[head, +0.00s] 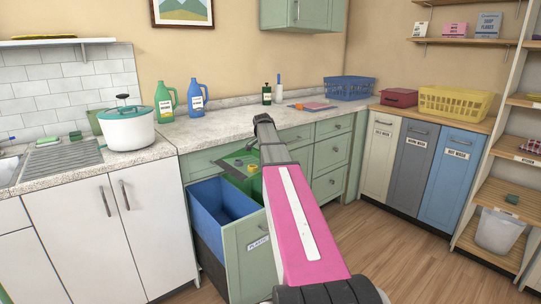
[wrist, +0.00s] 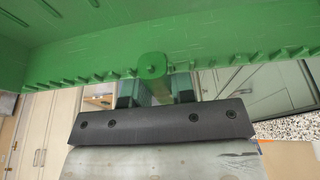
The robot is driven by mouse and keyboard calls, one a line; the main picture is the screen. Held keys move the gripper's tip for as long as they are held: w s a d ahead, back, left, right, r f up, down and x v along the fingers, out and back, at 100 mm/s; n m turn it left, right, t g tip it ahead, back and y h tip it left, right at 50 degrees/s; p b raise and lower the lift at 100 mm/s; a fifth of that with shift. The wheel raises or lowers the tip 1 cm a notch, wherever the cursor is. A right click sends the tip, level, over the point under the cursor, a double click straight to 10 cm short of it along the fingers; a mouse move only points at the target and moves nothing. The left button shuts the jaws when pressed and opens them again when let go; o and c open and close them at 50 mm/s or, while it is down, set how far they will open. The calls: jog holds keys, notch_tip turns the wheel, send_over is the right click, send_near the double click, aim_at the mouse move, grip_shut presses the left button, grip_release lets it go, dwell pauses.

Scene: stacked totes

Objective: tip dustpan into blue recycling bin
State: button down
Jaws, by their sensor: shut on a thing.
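The green dustpan (wrist: 225,60) fills the top of the wrist view, with a ribbed edge running across. My gripper (wrist: 155,92) is shut on its short handle (wrist: 152,66), with one dark finger on each side. Green parts (head: 240,160) show beside the arm; which are dustpan and which are a bin is hard to tell. The blue recycling bin (head: 207,210) stands in the pull-out, left of the arm, open at the top. Anything on the dustpan is hidden.
The pull-out front (head: 245,262) has a label reading plastic. A white pot (head: 128,130), green bottle (head: 166,102) and blue bottle (head: 196,98) stand on the counter. Tall labelled bins (head: 412,165) line the right. Wooden floor (head: 400,250) is clear at right.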

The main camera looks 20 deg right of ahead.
jog(key=shift+f, duration=3.9)
jog(key=a+r+h, duration=0.1)
jog(key=r+h, duration=0.1)
jog(key=s+a+r+t+h, duration=0.1)
jog(key=a+r+h, duration=0.1)
jog(key=r, duration=0.1)
jog(key=a+r+t+h, duration=0.1)
jog(key=a+r+h, duration=0.1)
jog(key=r, duration=0.1)
jog(key=shift+s, duration=0.35)
jog(key=a+r+h, duration=0.1)
jog(key=s+a+r+h, duration=0.1)
jog(key=a+r, duration=0.1)
jog(key=a+r+t+h, duration=0.1)
jog(key=a, duration=0.1)
jog(key=shift+s+r+h, duration=0.25)
jog(key=shift+h, duration=0.15)
jog(key=a, duration=0.1)
jog(key=s+a+r+h, duration=0.1)
jog(key=shift+a+r+t, duration=0.2)
jog(key=shift+a+t, duration=0.1)
jog(key=shift+a, duration=0.05)
jog(key=s+a+r+t+h, duration=0.1)
jog(key=s+a+h, duration=0.1)
jog(key=a, duration=0.3)
jog(key=s+a+r+t+h, duration=0.1)
jog(key=a+h, duration=0.3)
jog(key=a, duration=0.2)
jog(key=shift+s+a+r+h, duration=0.3)
jog(key=shift+s, duration=0.05)
